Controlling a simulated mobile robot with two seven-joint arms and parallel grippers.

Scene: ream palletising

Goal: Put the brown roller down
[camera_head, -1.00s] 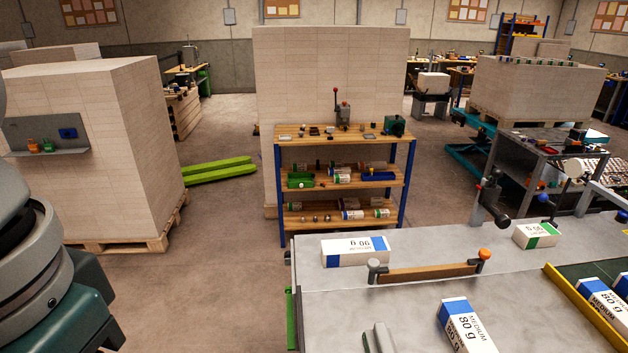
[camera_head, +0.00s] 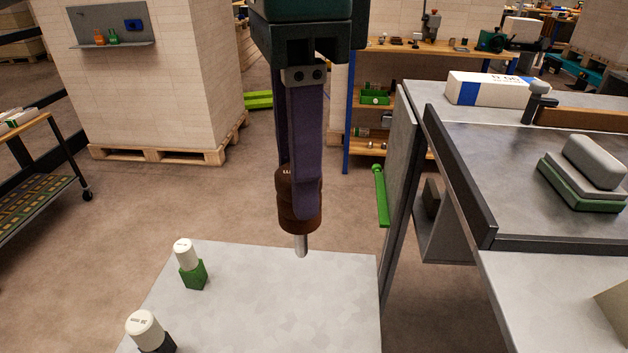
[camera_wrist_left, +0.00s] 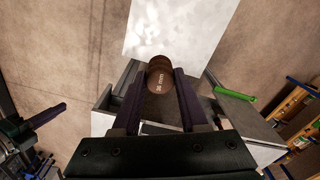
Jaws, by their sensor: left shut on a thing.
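The brown roller (camera_head: 286,208) hangs upright in the head view with a bare metal shaft end below it. My left gripper (camera_head: 302,195) comes down from the top, shut on the roller, one long purple finger on each side. The roller's tip appears above or over the pale tabletop's back edge; I cannot tell the gap. In the left wrist view the roller (camera_wrist_left: 160,76) shows its end with printed lettering, between the fingertips of the left gripper (camera_wrist_left: 160,88). The pale tabletop (camera_head: 290,300) lies below.
White-topped rollers stand on the tabletop's left, one in a green holder (camera_head: 194,274), one in a dark holder (camera_head: 157,343). The tabletop's middle is clear. A grey bench (camera_head: 460,180) with a stacked block (camera_head: 590,175) rises at right. A green handle (camera_head: 381,195) stands beyond the table.

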